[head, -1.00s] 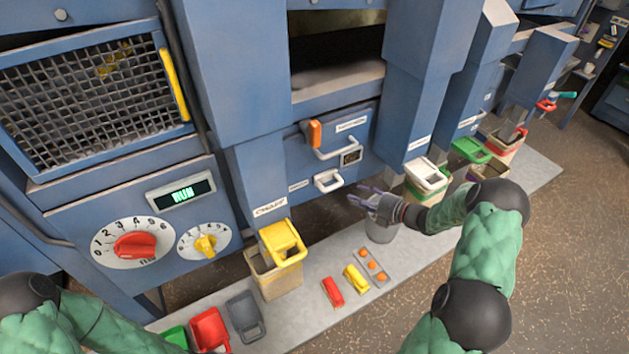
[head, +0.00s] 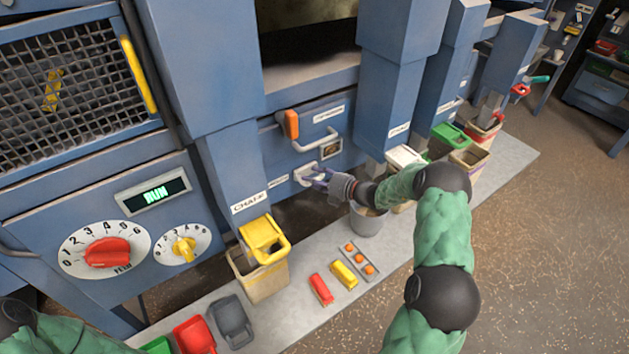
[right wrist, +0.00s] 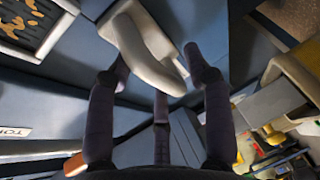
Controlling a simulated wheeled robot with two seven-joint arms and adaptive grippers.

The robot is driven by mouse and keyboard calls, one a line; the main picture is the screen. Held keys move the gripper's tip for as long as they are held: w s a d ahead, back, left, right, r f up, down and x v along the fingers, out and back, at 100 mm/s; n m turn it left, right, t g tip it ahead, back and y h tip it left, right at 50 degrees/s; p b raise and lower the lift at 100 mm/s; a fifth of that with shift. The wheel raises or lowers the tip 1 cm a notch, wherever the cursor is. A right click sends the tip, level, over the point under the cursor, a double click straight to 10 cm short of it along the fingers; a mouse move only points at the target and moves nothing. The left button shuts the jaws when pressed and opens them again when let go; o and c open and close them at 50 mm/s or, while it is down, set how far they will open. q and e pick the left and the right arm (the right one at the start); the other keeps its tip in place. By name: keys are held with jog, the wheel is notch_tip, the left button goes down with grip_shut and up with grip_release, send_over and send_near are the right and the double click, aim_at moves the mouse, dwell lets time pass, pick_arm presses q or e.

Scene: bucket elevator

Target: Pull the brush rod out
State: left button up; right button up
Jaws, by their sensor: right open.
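The brush rod's small white pull handle (head: 303,173) is on the blue machine front, below a wider drawer with its own white handle. In the head view my right gripper (head: 320,180) is open at this handle and partly hides it. In the right wrist view the white handle (right wrist: 145,45) shows large, its near end between the tips of my open right gripper (right wrist: 157,75). I cannot tell whether the fingers touch it. The rod itself is hidden inside the machine. My left arm shows at the lower left, but its gripper is out of view.
The drawer with an orange lever (head: 291,124) is just above. A grey bucket (head: 367,220) stands under my right wrist. A yellow-lidded bin (head: 261,270) stands to the left. Red and yellow blocks and an orange-dotted strip lie on the grey ledge (head: 310,325).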

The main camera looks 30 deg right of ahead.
grip_shut()
jog(key=shift+s, duration=0.15)
jog(key=shift+s+p, duration=0.35)
jog(key=shift+p, duration=0.15)
jog(key=s+d+p, duration=0.1)
jog(key=s+p, duration=1)
jog(key=s, duration=1)
jog(key=shift+s+d, duration=0.15)
jog(key=shift+d, duration=0.15)
jog(key=shift+f, duration=0.15)
